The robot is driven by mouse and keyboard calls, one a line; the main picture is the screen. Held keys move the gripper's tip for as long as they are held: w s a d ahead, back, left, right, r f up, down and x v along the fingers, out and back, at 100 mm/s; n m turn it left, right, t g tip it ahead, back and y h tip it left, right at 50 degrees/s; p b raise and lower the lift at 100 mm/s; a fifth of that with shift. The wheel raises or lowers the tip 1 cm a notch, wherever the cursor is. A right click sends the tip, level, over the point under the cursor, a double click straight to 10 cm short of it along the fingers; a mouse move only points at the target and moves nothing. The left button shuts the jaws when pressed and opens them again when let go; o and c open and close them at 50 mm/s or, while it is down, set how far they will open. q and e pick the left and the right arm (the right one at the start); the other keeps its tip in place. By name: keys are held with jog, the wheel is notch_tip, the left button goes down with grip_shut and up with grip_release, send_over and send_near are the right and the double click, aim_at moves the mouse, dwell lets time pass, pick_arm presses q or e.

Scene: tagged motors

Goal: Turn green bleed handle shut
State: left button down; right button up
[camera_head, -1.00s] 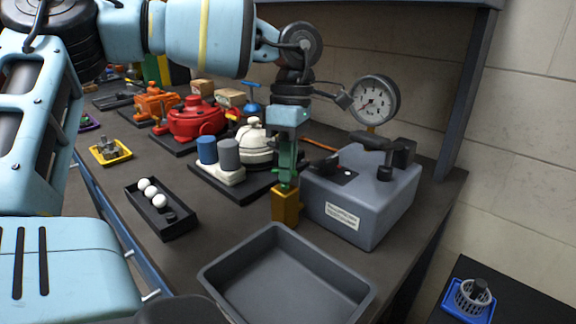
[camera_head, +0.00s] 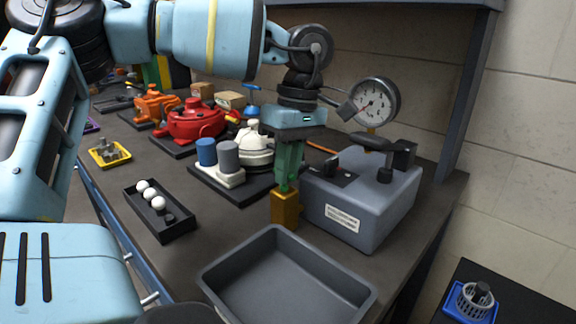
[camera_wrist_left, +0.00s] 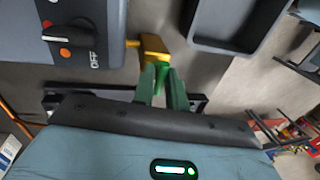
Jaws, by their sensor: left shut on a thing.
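The green bleed handle (camera_wrist_left: 162,74) shows in the left wrist view between my left gripper's fingers, beside the brass valve body (camera_wrist_left: 152,48). In the head view the brass valve body (camera_head: 285,208) stands at the front left corner of the grey pump box (camera_head: 366,205). My left gripper (camera_head: 287,186) points down onto the top of the valve and is shut on the handle. Its fingers (camera_wrist_left: 162,92) hide much of the handle. My right gripper is not in view.
A grey empty tray (camera_head: 285,285) lies in front of the valve. A gauge (camera_head: 374,103) stands behind the box, whose black knob (camera_wrist_left: 70,35) is marked OFF. A white motor (camera_head: 252,145) and blue and grey cylinders (camera_head: 229,156) stand left of the gripper.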

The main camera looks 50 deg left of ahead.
pick_arm(q)
jog(key=c, duration=1.5)
grip_release()
jog(key=shift+o, duration=0.2)
notch_tip(320, 180, up, 8)
jog(key=w, duration=0.1)
jog(key=shift+w+f, duration=0.15)
jog(key=shift+w, duration=0.1)
